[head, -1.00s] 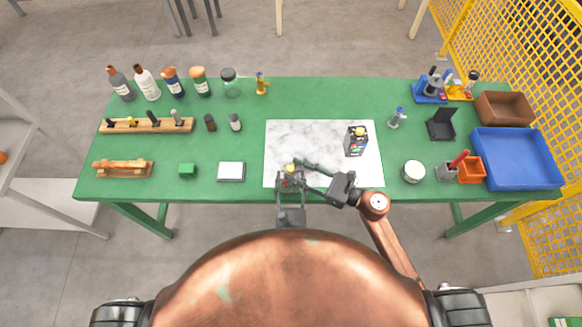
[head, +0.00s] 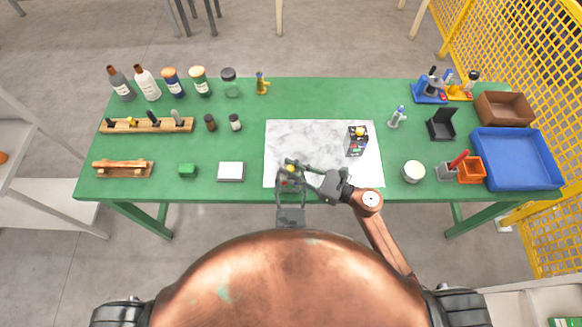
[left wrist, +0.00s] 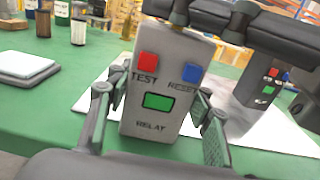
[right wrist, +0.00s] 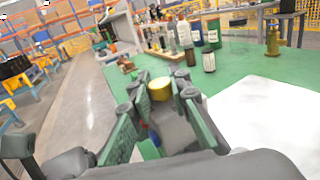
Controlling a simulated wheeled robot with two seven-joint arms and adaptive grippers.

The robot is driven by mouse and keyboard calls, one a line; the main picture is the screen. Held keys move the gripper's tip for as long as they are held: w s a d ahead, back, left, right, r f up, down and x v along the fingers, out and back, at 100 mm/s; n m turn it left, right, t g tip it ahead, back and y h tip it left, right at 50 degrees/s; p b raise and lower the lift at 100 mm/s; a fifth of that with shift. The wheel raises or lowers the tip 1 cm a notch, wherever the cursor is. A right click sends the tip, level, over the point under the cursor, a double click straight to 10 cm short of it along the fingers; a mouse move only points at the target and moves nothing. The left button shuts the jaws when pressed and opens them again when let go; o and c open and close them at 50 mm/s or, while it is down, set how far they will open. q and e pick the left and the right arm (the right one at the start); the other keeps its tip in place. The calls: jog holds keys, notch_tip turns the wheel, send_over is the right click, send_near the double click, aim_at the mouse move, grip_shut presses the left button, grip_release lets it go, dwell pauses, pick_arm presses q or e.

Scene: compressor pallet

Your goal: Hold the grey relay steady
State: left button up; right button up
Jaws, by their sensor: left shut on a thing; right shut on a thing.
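The grey relay (left wrist: 158,85) stands upright at the front edge of the white marble sheet. Its face has a red TEST button (left wrist: 147,60), a blue RESET button (left wrist: 191,76) and a green window (left wrist: 158,101). My left gripper (left wrist: 155,112) is shut on its sides, low down; it also shows in the head view (head: 290,186). My right gripper (right wrist: 163,105) is shut on the relay's upper part, reaching in from the right in the head view (head: 292,168). A yellow knob (right wrist: 160,88) on the relay's top shows between its fingers. The relay is partly hidden by both grippers in the head view.
A darker box with similar buttons (head: 356,142) stands on the marble sheet (head: 310,133) to the right. A white round tub (head: 413,171) and blue tray (head: 517,158) are right. Bottles line the back left.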

grip_shut()
jog(key=m+t+h, duration=0.2)
jog(key=t, duration=0.1)
jog(key=shift+f+m, duration=0.1)
jog(key=shift+m, duration=0.2)
jog(key=shift+m+t+h, duration=1.7)
jog(key=shift+t+h, duration=0.1)
jog(key=shift+h, duration=0.5)
jog(key=o, duration=0.9)
grip_release()
jog(key=shift+s, duration=0.1)
jog(key=v, duration=1.2)
jog(key=shift+a, duration=0.1)
